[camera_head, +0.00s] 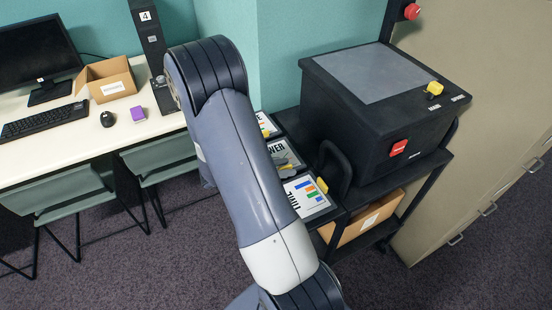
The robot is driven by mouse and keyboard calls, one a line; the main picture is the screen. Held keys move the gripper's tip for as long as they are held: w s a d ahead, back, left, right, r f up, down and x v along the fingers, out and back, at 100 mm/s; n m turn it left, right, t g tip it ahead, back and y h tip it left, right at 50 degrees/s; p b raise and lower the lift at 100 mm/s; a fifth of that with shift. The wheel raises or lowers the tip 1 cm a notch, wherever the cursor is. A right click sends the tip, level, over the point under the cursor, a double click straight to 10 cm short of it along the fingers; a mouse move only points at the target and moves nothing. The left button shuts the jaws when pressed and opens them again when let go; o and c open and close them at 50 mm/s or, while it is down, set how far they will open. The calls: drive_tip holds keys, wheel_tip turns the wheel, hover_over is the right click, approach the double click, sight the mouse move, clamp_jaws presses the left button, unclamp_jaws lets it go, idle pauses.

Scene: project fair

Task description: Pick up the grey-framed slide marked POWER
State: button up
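Several framed slides lie in a row on a dark cart shelf left of a black box. The middle slide (291,153) shows letters ending in "WER" and has a greyish frame; its left part is hidden behind my arm. The near slide (306,195) has a white face with coloured bars, a word that looks like "TIME", and a yellow piece on its right side. The far slide (266,122) is partly covered by my arm and its word is hidden. My gripper does not show; my arm crosses the middle of the view.
The black box (343,135) has a red switch (398,148) and a yellow knob (434,89). A black curved handle (343,163) rises beside the slides. A cardboard box (362,219) sits on the lower shelf. A desk (80,143) with chairs stands left; a beige cabinet (480,110) stands right.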

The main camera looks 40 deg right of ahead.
clamp_jaws()
drive_tip(key=shift+r, duration=0.15)
idle(0.4)
